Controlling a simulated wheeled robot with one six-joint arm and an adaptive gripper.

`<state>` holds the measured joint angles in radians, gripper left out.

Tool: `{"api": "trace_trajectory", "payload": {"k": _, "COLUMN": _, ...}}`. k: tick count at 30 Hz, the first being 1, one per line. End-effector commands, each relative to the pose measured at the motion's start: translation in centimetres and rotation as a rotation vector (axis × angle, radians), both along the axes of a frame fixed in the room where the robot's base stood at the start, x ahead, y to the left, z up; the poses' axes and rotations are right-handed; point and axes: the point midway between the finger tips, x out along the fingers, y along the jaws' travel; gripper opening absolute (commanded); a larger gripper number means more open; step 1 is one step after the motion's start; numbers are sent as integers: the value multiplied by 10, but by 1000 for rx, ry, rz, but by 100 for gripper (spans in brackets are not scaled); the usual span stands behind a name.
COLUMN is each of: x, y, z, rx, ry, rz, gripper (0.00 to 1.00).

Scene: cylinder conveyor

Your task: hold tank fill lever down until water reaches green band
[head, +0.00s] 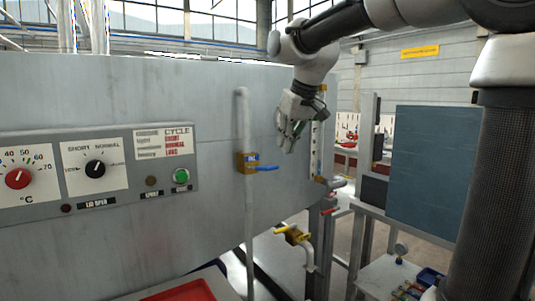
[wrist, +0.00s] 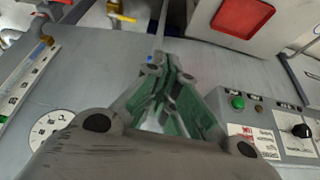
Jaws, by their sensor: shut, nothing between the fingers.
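My gripper (head: 287,145) is shut and empty, pointing down in front of the grey tank (head: 215,110). It is above and right of a brass valve (head: 247,163) with a blue lever (head: 266,168) on a vertical pipe, apart from it in the picture. In the wrist view the closed green-padded fingers (wrist: 163,75) hide most of that valve; a bit of blue (wrist: 150,59) shows at their tips. An upright gauge strip (head: 316,150) with brass ends stands at the tank's right edge and shows in the wrist view (wrist: 28,82).
A yellow-handled valve (head: 292,234) sits lower right of the pipe. Grey and red levers (head: 329,211) jut out under the gauge. A control panel (head: 100,172) with knobs and a green button is left. A dark blue board (head: 432,165) stands right, above a bench.

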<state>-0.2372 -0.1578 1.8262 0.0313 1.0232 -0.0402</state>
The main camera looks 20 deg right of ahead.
Motion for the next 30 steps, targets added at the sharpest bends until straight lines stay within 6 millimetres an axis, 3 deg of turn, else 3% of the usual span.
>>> {"api": "trace_trajectory", "payload": {"k": 1, "x": 16, "y": 7, "z": 17, "rx": 7, "ry": -28, "rz": 10, "gripper": 0}}
{"api": "trace_trajectory", "payload": {"k": 3, "x": 30, "y": 12, "z": 37, "rx": 16, "ry": -63, "rz": 18, "gripper": 0}}
{"api": "trace_trajectory", "payload": {"k": 6, "x": 38, "y": 14, "z": 64, "rx": 27, "ry": -109, "rz": 27, "gripper": 0}}
{"api": "trace_trajectory", "payload": {"k": 9, "x": 40, "y": 15, "z": 76, "rx": 29, "ry": -128, "rz": 35, "gripper": 0}}
{"api": "trace_trajectory", "payload": {"k": 22, "x": 41, "y": 16, "z": 69, "rx": 23, "ry": -122, "rz": 43, "gripper": 0}}
{"api": "trace_trajectory", "payload": {"k": 30, "x": 64, "y": 23, "z": 29, "rx": 22, "ry": -118, "rz": 43, "gripper": 0}}
